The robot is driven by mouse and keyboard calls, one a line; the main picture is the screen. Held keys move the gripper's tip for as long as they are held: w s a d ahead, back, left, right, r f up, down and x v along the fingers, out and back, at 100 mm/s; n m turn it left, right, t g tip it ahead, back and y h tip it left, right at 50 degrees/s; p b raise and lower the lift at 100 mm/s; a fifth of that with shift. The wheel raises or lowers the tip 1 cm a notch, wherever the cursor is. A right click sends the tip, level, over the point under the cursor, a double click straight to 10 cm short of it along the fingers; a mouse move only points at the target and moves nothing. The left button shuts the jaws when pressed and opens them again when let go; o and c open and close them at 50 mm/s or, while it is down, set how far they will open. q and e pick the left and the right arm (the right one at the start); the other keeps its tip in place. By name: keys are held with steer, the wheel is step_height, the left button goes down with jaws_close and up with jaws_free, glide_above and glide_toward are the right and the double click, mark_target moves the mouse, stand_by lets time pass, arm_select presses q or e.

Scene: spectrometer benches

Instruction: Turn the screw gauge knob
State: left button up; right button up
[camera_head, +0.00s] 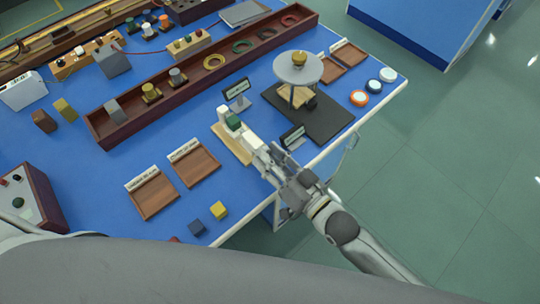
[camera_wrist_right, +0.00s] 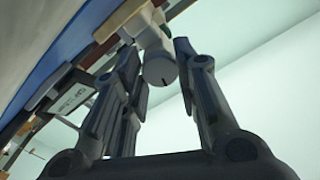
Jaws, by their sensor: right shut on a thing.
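The screw gauge (camera_head: 232,122) has a white and green body. It stands on a light wooden base (camera_head: 236,151) near the front edge of the blue bench, and its pale barrel extends toward my right gripper (camera_head: 276,166). In the right wrist view, the grey cylindrical knob (camera_wrist_right: 160,70), with a dark mark on its end, sits between the two fingers of the right gripper (camera_wrist_right: 158,48). The gripper is shut on the knob. In the head view the fingers largely hide the knob. My left gripper is out of view.
A round-topped stand (camera_head: 298,67) on a black board (camera_head: 325,124) and a small sign (camera_head: 293,136) are close to the right gripper. Brown trays (camera_head: 152,196) lie to the left, with blue and yellow cubes (camera_head: 218,210) at the front. A long wooden rack (camera_head: 130,128) stands behind.

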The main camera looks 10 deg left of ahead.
steer(key=shift+f, duration=0.15)
steer(key=o, duration=1.1)
steer(key=shift+c, duration=0.2)
steer(key=v, duration=1.2)
steer(key=shift+s, duration=0.1)
